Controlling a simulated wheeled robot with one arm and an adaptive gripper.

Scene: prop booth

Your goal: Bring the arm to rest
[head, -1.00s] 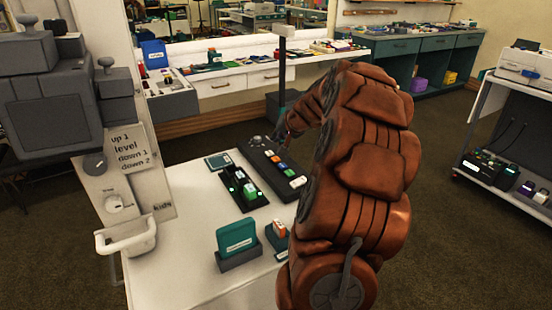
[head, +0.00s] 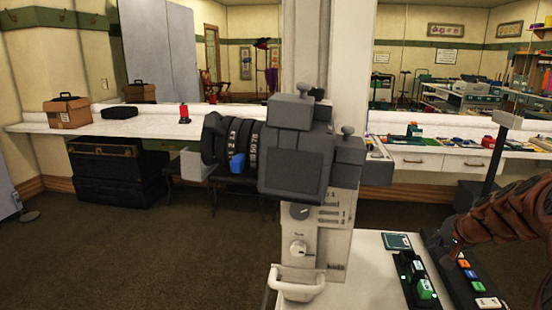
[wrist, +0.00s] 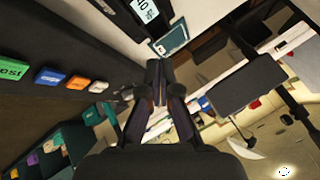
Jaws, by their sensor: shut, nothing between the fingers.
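My arm (head: 503,222) shows at the right edge of the head view, bent, with its near part cut off. My gripper (wrist: 154,74) is shut and empty in the wrist view, its two dark fingers together. In the head view the gripper (head: 438,246) is small and dark, over the white table beside a black button panel (head: 474,286). The same panel (wrist: 52,110) fills the left of the wrist view, with green, blue, orange and white buttons. I cannot tell whether the fingers touch anything.
A grey boxy device on a white column (head: 297,165) stands left of the arm. A black tray (head: 415,284) with green blocks and a teal card (head: 397,241) lie on the table. A shelf with a brown case (head: 67,112) runs behind. Floor at left is open.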

